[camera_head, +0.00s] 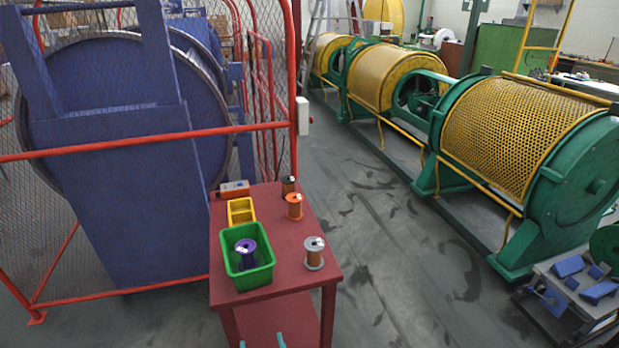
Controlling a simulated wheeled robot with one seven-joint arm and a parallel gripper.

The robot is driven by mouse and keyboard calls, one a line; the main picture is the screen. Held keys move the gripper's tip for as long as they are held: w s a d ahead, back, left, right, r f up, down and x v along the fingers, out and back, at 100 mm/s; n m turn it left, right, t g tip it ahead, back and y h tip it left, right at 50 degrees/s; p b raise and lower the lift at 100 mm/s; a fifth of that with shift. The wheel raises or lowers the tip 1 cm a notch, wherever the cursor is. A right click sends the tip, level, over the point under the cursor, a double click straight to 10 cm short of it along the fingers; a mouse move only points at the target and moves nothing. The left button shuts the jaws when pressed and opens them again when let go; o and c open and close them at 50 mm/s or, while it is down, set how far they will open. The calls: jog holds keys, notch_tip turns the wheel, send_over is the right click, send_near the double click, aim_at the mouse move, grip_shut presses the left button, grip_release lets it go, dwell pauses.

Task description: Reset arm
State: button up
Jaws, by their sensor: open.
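My gripper (262,342) shows only as two teal fingertips at the bottom edge of the head view, in front of the red table's lower part. The tips are apart, and nothing shows between them. The rest of my arm is out of view. The red table (285,283) stands just beyond and above the fingertips in the picture. On it a green bin (265,281) holds a purple spool (246,254).
Also on the table are a yellow bin (240,212), a grey-rimmed copper spool (314,254), an orange spool (294,206), a dark-topped spool (288,187) and an orange device (234,188). A red-framed mesh fence (150,144) stands left, the strander (520,130) right. Floor between is clear.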

jog(key=s+d+f+m+t+h, duration=0.1)
jog(key=s+d+f, duration=0.25)
jog(key=s, duration=0.45)
jog(key=s+d+f+m+h, duration=0.1)
jog(key=s+d+f, duration=0.2)
jog(key=s+d, duration=0.35)
jog(key=s+r+m+t+h, duration=0.1)
jog(key=s+r, duration=0.1)
jog(key=s, duration=1.3)
jog(key=shift+s+d+r+h, duration=0.25)
jog(key=shift+d+r+h, duration=0.15)
jog(key=shift+d, duration=0.05)
